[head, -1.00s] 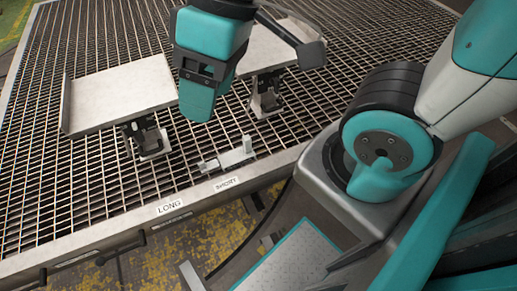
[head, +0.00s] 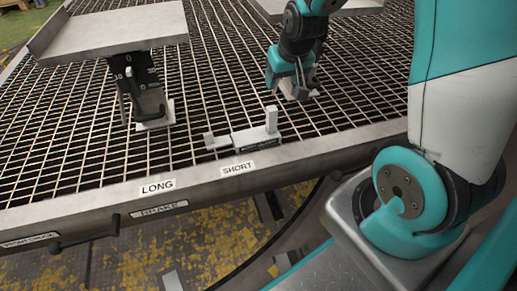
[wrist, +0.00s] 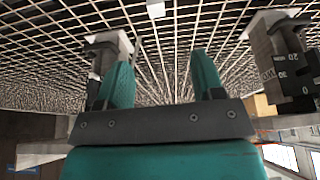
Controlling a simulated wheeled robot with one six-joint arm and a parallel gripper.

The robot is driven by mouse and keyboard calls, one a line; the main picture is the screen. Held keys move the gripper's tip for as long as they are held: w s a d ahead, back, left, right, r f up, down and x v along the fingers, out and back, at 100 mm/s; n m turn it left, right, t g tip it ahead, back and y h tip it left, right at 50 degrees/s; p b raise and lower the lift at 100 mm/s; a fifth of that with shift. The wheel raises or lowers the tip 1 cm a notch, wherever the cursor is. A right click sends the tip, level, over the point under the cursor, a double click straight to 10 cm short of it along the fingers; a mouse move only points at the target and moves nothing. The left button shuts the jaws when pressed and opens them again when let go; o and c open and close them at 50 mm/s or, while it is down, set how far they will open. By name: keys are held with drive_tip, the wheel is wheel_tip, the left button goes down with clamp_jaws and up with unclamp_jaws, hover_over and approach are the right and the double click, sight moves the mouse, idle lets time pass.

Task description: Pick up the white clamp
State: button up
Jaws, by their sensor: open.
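The white clamp (head: 243,136) is a pale, low bar with an upright block at its right end. It lies on the grating behind the SHORT label (head: 238,168), near the front rim. My gripper (head: 288,76) is above the grating, behind and a little right of the clamp, and apart from it. The wrist view shows its two teal fingers (wrist: 162,70) spread apart with nothing between them. A small white block at the top edge of the wrist view is too cropped to identify.
A tilting plate (head: 110,33) on a dark stand with a scale (head: 140,92) stands left of the clamp. A second plate (head: 350,7) is behind my gripper. The LONG label (head: 157,187) is on the front rim (head: 80,208). The grating around the clamp is clear.

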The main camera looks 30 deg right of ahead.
sight(273, 109)
drive_tip(key=b+x, duration=0.1)
drive_tip(key=x, duration=0.3)
drive_tip(key=b+x, duration=0.2)
drive_tip(key=x, duration=0.2)
drive_tip(key=b+x, duration=0.2)
drive_tip(key=x, duration=0.2)
drive_tip(key=shift+d+f, duration=0.4)
drive_tip(key=b+x, duration=0.3)
drive_tip(key=x, duration=0.2)
drive_tip(key=shift+w+f+b, duration=0.15)
drive_tip(key=shift+f+b, duration=0.2)
drive_tip(key=shift+r, duration=0.1)
clamp_jaws()
